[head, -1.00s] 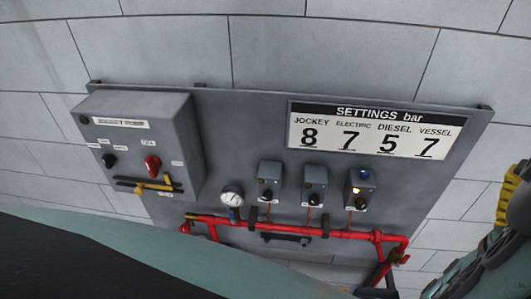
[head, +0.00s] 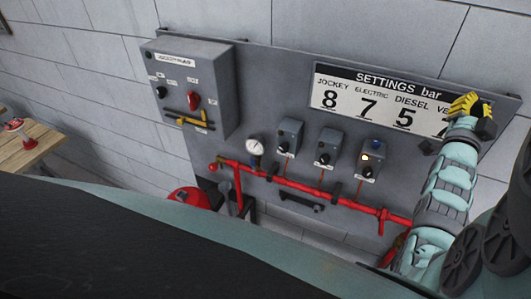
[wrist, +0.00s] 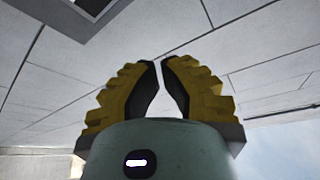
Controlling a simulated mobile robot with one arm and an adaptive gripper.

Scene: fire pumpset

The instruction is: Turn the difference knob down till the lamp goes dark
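Three small grey switch boxes hang in a row on the grey wall panel in the head view: the left box (head: 290,133), the middle box (head: 327,143) and the right box (head: 372,151). Each has a black knob low on its front; the right box's knob (head: 368,173) is the one below a glowing lamp (head: 366,157). Labels there are too small to read, so I cannot tell which knob is the difference knob. My gripper (head: 468,103) is above and right of the right box, apart from it. In the wrist view its yellow fingertips (wrist: 160,62) nearly meet, with nothing between them.
A settings sign (head: 380,98) is above the boxes, its right end hidden by my arm. A red pipe (head: 300,186) runs below them, with a gauge (head: 254,147) at left. A grey control box (head: 190,85) juts out further left. A wooden table (head: 30,148) is at far left.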

